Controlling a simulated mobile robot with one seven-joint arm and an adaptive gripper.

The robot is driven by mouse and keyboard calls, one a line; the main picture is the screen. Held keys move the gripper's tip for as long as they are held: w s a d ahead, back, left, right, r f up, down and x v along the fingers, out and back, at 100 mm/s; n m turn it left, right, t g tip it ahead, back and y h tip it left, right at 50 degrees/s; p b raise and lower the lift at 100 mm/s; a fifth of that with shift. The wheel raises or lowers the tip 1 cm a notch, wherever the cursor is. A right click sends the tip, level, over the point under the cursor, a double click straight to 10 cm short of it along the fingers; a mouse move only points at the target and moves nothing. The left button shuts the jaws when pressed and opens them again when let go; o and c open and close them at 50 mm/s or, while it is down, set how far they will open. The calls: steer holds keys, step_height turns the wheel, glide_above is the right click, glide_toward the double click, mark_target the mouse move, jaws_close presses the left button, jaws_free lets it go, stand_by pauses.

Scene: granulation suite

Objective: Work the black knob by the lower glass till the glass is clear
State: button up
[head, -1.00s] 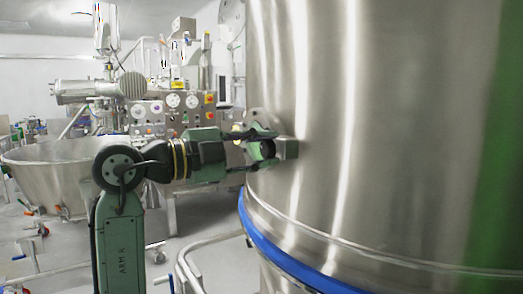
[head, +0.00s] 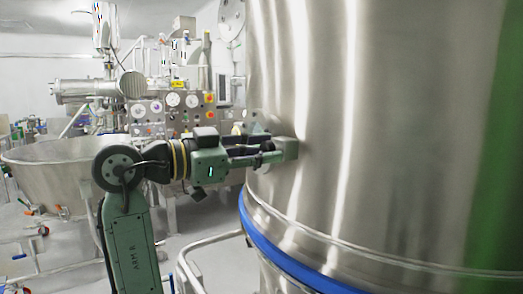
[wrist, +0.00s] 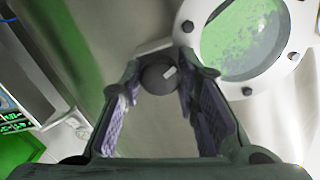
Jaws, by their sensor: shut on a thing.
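The black knob (wrist: 158,79) sits between the fingertips of my gripper (wrist: 160,72) in the wrist view, with a small pale mark on its face. My gripper is shut on it. In the head view my gripper (head: 268,150) reaches the left side of the steel vessel at a small metal block (head: 286,148); the knob is hidden there by the fingers. The round glass (wrist: 240,38) lies right of the knob in a pale bolted ring. Green speckled residue covers part of it, and another part looks smoother. The glass cannot be made out clearly in the head view.
The large steel vessel (head: 380,130) with a blue band (head: 290,262) fills the right. A steel bowl (head: 55,170) and a panel of dials (head: 172,110) stand at left. A bent rail (head: 205,243) runs below my arm. The wrist view has a screen (wrist: 15,110) at left.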

steer(key=shift+n, duration=1)
steer(key=o, duration=1.2)
steer(key=shift+a, duration=0.1)
steer(key=v, duration=1.2)
